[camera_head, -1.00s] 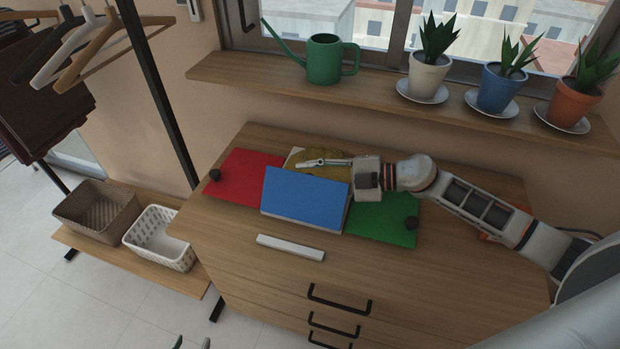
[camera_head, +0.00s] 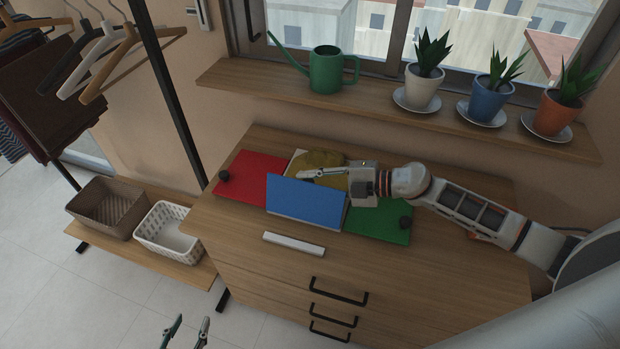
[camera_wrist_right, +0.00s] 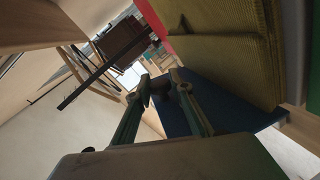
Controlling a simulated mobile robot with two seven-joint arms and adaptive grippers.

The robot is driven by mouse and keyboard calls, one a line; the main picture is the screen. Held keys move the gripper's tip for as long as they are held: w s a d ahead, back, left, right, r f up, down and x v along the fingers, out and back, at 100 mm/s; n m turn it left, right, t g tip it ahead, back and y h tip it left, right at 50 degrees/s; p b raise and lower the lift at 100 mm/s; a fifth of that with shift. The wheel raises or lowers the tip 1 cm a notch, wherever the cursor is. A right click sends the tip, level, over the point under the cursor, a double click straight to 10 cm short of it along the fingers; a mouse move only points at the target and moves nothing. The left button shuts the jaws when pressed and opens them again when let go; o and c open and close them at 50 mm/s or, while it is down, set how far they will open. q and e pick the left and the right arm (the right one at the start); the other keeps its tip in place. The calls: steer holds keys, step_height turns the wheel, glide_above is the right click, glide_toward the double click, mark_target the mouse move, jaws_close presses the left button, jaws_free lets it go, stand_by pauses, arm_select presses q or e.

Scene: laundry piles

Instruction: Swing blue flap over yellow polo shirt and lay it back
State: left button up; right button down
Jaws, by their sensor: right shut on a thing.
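The blue flap (camera_head: 306,201) stands tilted up from the folding board, its broad face toward the head camera. The yellow polo shirt (camera_head: 324,160) lies folded behind it, partly hidden by the flap and gripper; its ribbed cloth fills the upper right of the right wrist view (camera_wrist_right: 225,60). My right gripper (camera_head: 308,173) reaches in from the right at the flap's upper edge. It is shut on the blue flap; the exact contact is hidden. In the right wrist view a blue surface (camera_wrist_right: 235,117) lies beside the fingers. My left gripper (camera_head: 190,322) is open and empty at the bottom, low in front of the dresser.
The red flap (camera_head: 252,178) and green flap (camera_head: 378,226) lie flat on either side, each with a black knob. A white bar (camera_head: 294,243) lies on the dresser (camera_head: 240,235) in front. A shelf with a watering can (camera_head: 325,70) and potted plants hangs behind.

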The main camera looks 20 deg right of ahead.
steer(key=shift+s+a+r, duration=0.15)
steer(key=shift+a+r, duration=0.05)
steer(key=shift+d+f, duration=0.1)
steer(key=c, duration=1.8)
jaws_free()
steer(key=shift+d, duration=0.15)
steer(key=v, duration=1.1)
steer(key=shift+s+d, duration=0.1)
steer(key=shift+d, duration=0.25)
steer(key=shift+d, duration=0.1)
